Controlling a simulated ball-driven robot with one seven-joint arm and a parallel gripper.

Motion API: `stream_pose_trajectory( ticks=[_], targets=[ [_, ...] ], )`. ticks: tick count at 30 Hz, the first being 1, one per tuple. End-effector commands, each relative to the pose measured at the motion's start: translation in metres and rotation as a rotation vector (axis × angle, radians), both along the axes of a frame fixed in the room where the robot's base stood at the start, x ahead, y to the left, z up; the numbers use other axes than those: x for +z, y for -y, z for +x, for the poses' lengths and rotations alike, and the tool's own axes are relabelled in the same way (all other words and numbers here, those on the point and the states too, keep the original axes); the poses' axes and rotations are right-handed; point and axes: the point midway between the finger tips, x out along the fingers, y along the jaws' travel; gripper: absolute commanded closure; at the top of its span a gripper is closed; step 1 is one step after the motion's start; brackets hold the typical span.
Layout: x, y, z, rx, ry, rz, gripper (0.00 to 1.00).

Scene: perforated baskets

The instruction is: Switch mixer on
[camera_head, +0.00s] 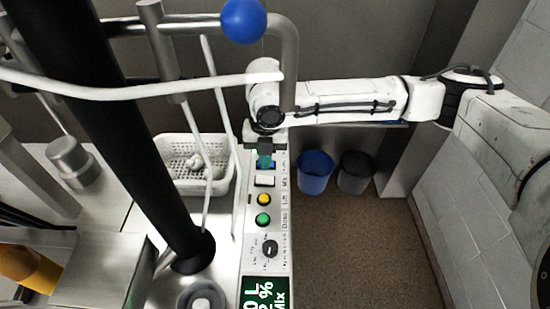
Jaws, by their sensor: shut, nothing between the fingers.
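The mixer's control panel (258,220) runs down the middle of the view. It carries a white rocker switch (264,181), a yellow button (264,199), a green button (263,219) and a black knob (269,248). My gripper (265,160) is shut and empty, pointing down over the panel's far end, just beyond the white switch. It hides part of the panel there, where some green and blue shows. I cannot tell whether it touches the panel.
A white perforated basket (190,186) holding a pale lump stands left of the panel. A thick black column (118,130) and metal rails with a blue ball (243,20) rise at left. Blue (315,175) and dark (355,175) bins stand right. The brown floor is clear.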

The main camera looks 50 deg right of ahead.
Motion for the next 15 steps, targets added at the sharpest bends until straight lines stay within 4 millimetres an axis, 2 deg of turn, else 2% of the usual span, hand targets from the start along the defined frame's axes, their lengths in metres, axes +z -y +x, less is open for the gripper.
stream_pose_trajectory(
  ticks=[15],
  targets=[
    [0.080, 0.010, -0.009, -0.003, 0.005, -0.003, 1.00]
  ],
)
